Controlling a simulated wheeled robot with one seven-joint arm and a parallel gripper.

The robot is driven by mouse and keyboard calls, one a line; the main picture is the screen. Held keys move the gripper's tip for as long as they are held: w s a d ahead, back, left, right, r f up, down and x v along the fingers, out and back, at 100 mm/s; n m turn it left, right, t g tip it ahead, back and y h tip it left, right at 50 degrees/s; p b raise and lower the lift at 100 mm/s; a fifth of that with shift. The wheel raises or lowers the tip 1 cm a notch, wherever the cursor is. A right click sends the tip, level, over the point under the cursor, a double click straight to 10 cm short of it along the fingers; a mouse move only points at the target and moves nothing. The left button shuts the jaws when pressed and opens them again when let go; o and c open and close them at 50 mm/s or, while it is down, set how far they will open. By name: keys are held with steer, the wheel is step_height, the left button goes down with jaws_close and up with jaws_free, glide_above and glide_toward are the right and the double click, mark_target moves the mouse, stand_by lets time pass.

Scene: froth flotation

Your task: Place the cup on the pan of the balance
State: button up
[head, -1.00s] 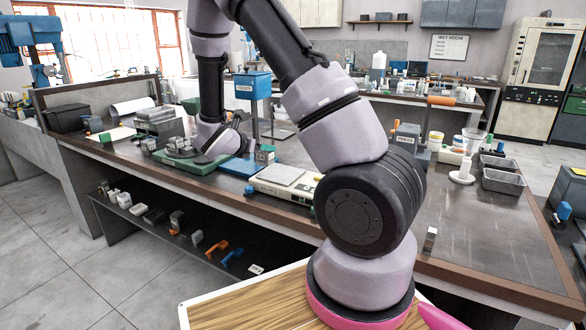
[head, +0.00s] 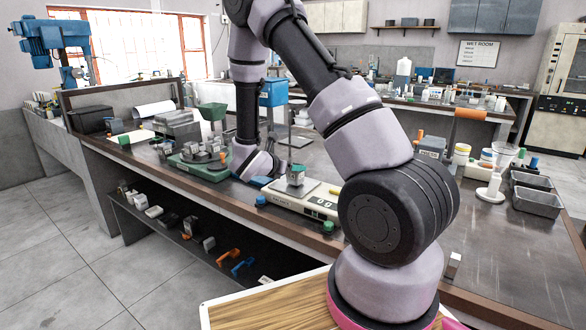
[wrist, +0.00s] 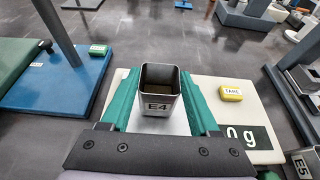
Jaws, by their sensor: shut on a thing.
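A square metal cup marked E4 (wrist: 160,103) sits upright between the teal fingers of my gripper (wrist: 160,78), which is shut on it. The cup also shows in the head view (head: 295,178), over the grey pan (head: 312,188) of the white balance (head: 283,200). In the wrist view the pale balance body (wrist: 240,118) spreads under and beside the fingers. Part of its display reads "0 g". The cup's underside is hidden, so I cannot tell whether it touches the pan.
A yellow TARE button (wrist: 231,93) lies right of the cup. A second cup, E5 (wrist: 303,166), stands at the right edge of the wrist view. A blue stand base (wrist: 60,85) is left of the balance. Two grey trays (head: 537,198) lie at the bench's right.

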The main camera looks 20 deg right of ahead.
steer(key=shift+f, duration=0.2)
steer(key=o, duration=1.4)
steer(key=shift+f, duration=0.1)
steer(key=shift+o, duration=0.2)
